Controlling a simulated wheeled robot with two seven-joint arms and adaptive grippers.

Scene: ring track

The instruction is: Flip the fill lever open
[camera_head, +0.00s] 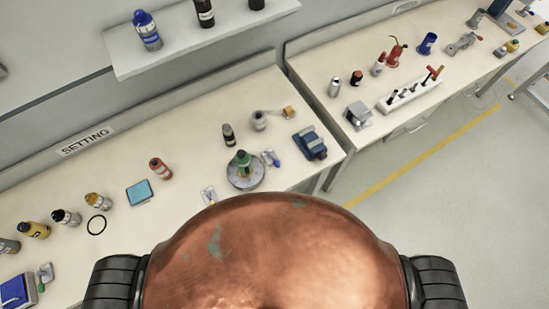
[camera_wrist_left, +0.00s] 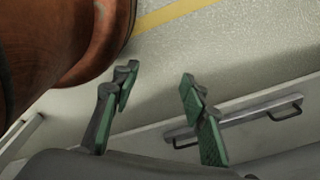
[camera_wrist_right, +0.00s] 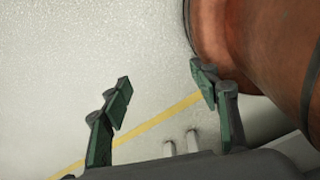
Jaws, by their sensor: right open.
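I cannot pick out the fill lever with certainty. In the head view, a small grey fitting (camera_head: 260,121) on the near bench has a thin arm running right to an orange-brown block (camera_head: 289,112). A small blue-handled piece (camera_head: 271,158) lies beside a round grey base (camera_head: 245,175) bearing a green-topped item (camera_head: 242,158). My left gripper (camera_wrist_left: 158,78) is open and empty in the left wrist view, above the floor near a bench front. My right gripper (camera_wrist_right: 160,80) is open and empty in the right wrist view, over bare floor. Neither gripper shows in the head view.
The near bench (camera_head: 115,170), marked SETTING, holds several bottles, a black ring (camera_head: 96,225), a turquoise block (camera_head: 139,192) and a blue vise-like block (camera_head: 310,144). A second bench holds a white rack (camera_head: 410,95) and red oil can (camera_head: 395,52). A shelf (camera_head: 190,40) overhangs.

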